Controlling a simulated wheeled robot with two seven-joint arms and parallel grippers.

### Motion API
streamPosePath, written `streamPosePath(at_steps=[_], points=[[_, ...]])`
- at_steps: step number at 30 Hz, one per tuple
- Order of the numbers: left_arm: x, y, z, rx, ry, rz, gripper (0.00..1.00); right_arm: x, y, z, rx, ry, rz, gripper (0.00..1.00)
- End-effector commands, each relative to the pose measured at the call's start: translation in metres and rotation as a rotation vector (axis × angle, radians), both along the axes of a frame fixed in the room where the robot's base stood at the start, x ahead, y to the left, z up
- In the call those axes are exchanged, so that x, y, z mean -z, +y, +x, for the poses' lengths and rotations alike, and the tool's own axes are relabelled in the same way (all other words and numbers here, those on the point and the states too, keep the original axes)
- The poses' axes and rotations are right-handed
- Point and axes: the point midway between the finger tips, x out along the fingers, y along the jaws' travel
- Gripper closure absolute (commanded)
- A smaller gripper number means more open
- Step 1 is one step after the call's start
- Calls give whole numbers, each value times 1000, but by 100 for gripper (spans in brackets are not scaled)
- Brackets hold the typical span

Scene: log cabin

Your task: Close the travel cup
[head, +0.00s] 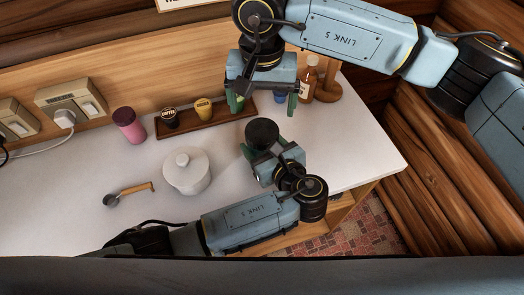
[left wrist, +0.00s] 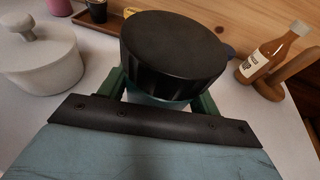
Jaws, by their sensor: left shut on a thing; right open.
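A travel cup (left wrist: 155,100) with a wide black ribbed lid (left wrist: 172,50) stands between the green fingers of my left gripper (left wrist: 160,92). Only a pale strip of its body shows under the lid; the rest is hidden. The lid sits on top of the cup; I cannot tell whether it is fully tightened. In the head view the black lid (head: 262,132) shows from above, with my left gripper (head: 266,150) shut around the cup. My right gripper (head: 262,103) is open and empty, its fingers pointing down, behind and above the lid.
A white lidded pot (head: 187,172), a scoop (head: 129,193) and a pink cup (head: 128,125) are to the left. A wooden tray (head: 187,128) with small containers lies behind. A syrup bottle (head: 307,80) and wooden stand (head: 328,82) are at the back right. The white counter (head: 360,150) is clear at right.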

Motion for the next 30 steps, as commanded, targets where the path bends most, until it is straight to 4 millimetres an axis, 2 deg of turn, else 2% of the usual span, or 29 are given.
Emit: streamPosePath(at_steps=[1, 9, 26, 30], points=[[0, 0, 0, 0, 1, 0, 65, 0, 0, 0, 0, 0, 0, 9], [0, 0, 0, 0, 1, 0, 100, -1, 0, 1, -4, -6, -2, 9], [0, 0, 0, 0, 1, 0, 100, 1, 0, 0, 0, 0, 0, 9], [0, 0, -1, 0, 2, -1, 100, 9, 0, 0, 1, 1, -2, 9]])
